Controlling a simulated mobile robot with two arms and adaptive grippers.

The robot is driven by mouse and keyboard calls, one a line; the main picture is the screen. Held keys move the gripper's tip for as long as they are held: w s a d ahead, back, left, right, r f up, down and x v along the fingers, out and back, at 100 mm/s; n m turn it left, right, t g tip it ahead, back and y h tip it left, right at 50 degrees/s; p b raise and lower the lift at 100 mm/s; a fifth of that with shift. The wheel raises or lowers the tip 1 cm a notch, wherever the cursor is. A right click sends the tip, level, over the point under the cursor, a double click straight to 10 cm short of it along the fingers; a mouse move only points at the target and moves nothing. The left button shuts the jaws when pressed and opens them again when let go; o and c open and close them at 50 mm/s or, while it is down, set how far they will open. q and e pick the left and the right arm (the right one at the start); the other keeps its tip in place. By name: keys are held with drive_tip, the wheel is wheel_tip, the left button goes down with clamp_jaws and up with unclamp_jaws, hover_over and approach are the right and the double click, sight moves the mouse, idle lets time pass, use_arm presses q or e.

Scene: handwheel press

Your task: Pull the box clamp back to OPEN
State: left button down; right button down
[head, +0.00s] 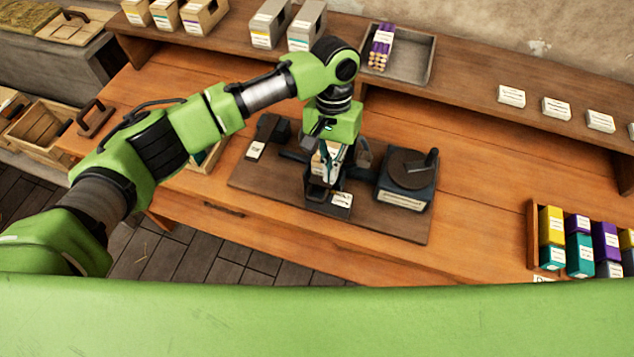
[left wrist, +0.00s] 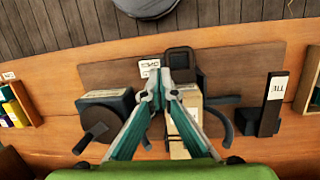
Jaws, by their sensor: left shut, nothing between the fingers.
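The press fixture stands on a dark board (head: 385,226) on the wooden bench. A pale box with a label (left wrist: 190,118) sits in the middle of the fixture, in line with a dark upright frame (left wrist: 181,58). A dark bar with a curved end (left wrist: 224,122) lies beside the box; I cannot tell for sure whether it is the clamp's handle. My left gripper (head: 333,172) points down over the middle of the fixture, shut and empty. It also shows in the left wrist view (left wrist: 163,82), hiding part of the box. Contact is unclear. My right gripper is out of view.
A dark block with a round wheel and crank (head: 410,168) stands to the right of the gripper. A labelled dark stand (head: 268,136) is to the left. A rack of coloured boxes (head: 578,243) is at the right; a shelf with a grey tray (head: 412,62) runs behind.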

use_arm(q)
drive_tip(key=shift+n+y, duration=0.4)
drive_tip(key=shift+n, duration=0.2)
drive_tip(key=w+a+r, duration=0.2)
drive_tip(key=shift+w+a+r, duration=0.2)
drive_tip(key=shift+w+r, duration=0.15)
drive_tip(key=b+x, duration=1)
